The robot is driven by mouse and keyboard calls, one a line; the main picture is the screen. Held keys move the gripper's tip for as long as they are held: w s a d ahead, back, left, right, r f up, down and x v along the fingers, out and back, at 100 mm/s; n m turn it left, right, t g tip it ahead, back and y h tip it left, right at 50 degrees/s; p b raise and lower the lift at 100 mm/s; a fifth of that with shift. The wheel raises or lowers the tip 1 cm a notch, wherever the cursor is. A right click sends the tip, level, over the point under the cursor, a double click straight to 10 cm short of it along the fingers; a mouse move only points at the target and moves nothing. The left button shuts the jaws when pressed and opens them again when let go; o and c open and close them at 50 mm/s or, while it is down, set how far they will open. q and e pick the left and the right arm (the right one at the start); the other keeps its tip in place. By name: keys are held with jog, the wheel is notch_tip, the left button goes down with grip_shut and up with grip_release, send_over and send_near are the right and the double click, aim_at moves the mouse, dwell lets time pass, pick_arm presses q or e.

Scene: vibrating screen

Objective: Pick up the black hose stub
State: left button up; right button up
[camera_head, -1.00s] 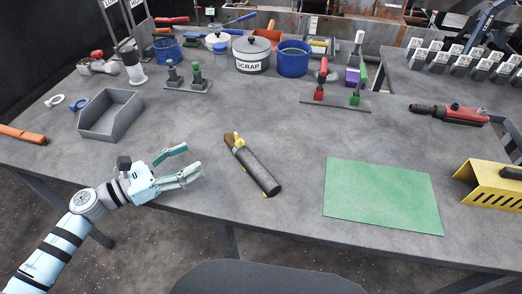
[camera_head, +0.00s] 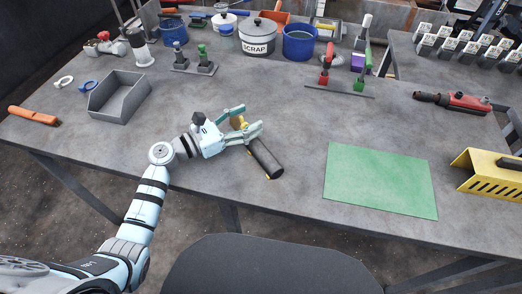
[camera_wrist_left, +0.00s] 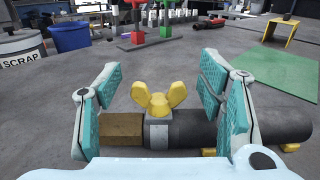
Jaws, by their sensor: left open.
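The black hose stub (camera_head: 265,158) lies on the grey table near the front edge, with a yellow wing clamp on it. In the left wrist view the hose stub (camera_wrist_left: 275,127) runs sideways, with a brown end (camera_wrist_left: 121,130), a metal band and the yellow wing nut (camera_wrist_left: 158,97). My left gripper (camera_head: 248,119) is open, its fingers around the clamp end of the stub. In the left wrist view the fingers of my left gripper (camera_wrist_left: 155,95) stand on either side of the wing nut and brown end. I cannot tell whether they touch the stub. My right gripper is not in view.
A green mat (camera_head: 380,180) lies right of the stub, and a yellow slotted bracket (camera_head: 490,175) stands at the right edge. A grey open bin (camera_head: 120,96) is at left. A SCRAP pot (camera_head: 258,47) and blue bucket (camera_head: 299,46) stand at the back. The table between is clear.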

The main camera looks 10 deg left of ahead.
pick_arm(q)
jog(key=shift+a, duration=0.1)
grip_shut()
jog(key=shift+r, duration=0.1)
